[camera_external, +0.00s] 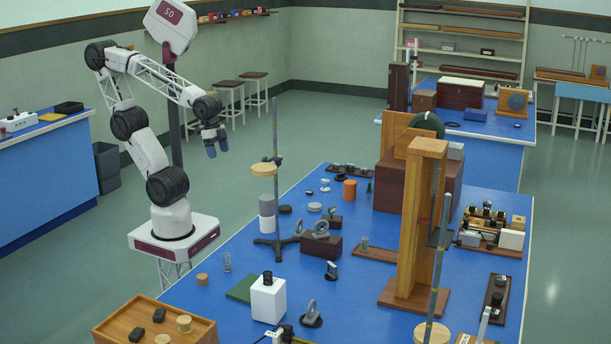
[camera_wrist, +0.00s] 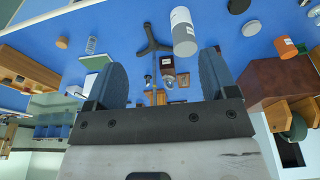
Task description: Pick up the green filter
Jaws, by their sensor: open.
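I cannot tell for certain which thing is the green filter. A flat green square (camera_external: 243,288) lies on the blue bench behind a white box; a green sheet (camera_wrist: 97,62) also shows at left in the wrist view. A dark green disc (camera_external: 427,124) stands on the large brown box at the back. My gripper (camera_external: 212,147) is open and empty, high up left of the bench and apart from all these. In the wrist view, its fingers (camera_wrist: 163,75) are spread with nothing gripped.
A tripod stand (camera_external: 276,190) with a tall rod and a grey-and-white cylinder (camera_external: 267,213) rises near the bench's left edge. A tall wooden frame (camera_external: 422,215) stands at right. A wooden tray (camera_external: 115,322) is in front. Several small optics parts crowd the bench.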

